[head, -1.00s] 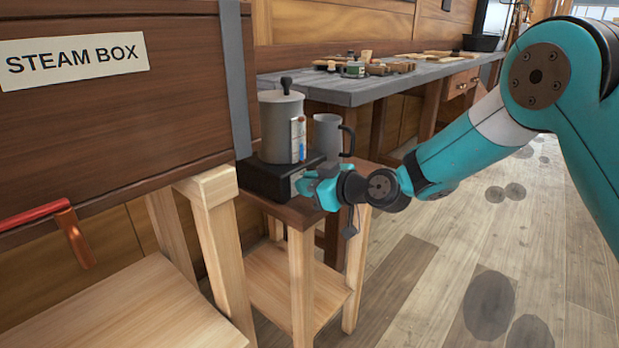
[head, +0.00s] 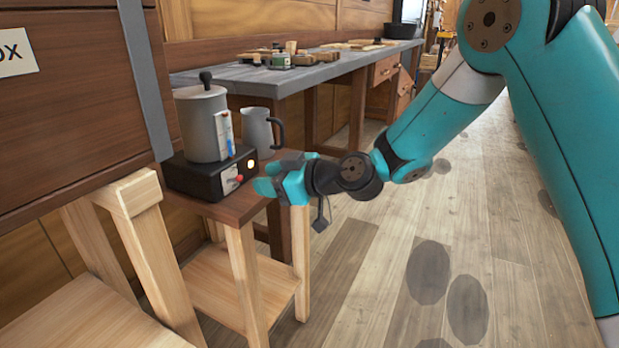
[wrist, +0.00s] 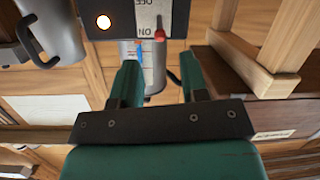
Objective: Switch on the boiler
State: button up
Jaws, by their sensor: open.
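The boiler is a grey lidded pot (head: 205,125) on a black base box (head: 190,175), standing on a small wooden stand. A round lamp (head: 250,164) on the base's front glows pale yellow; it also shows bright in the wrist view (wrist: 103,21). A red-tipped switch lever (head: 238,179) sits on a white plate; in the wrist view the lever (wrist: 159,35) lies beside the "ON" mark, away from "OFF". My gripper (head: 262,187) is open and empty in front of the base. The lever shows beyond the gap between its fingers (wrist: 158,65), apparently apart from them.
A grey metal jug (head: 258,131) stands right of the pot. The steam box (head: 70,100) is at the left, with wooden trestles (head: 150,240) below. A long workbench (head: 290,76) with small tools runs behind. The floor at the right is clear.

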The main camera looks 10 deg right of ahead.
jog(key=v, duration=0.9)
jog(key=shift+s+d, duration=0.2)
jog(key=shift+d, duration=0.15)
jog(key=shift+a+r, duration=0.1)
jog(key=shift+r, duration=0.05)
jog(key=s+a+r+g+h, duration=0.1)
jog(key=s+a+g, duration=0.25)
jog(key=s, duration=0.45)
jog(key=s+d+m+g+h, duration=0.3)
jog(key=s+d+h, duration=0.1)
jog(key=s, duration=0.5)
jog(key=s+d+m+g+h, duration=0.3)
jog(key=s, duration=0.7)
notch_tip(320, 180, up, 25)
jog(key=p, duration=2.5)
jog(key=shift+w+d+r, duration=0.2)
jog(key=shift+w+r, duration=0.05)
jog(key=shift+w, duration=0.15)
jog(key=shift+t, duration=0.25)
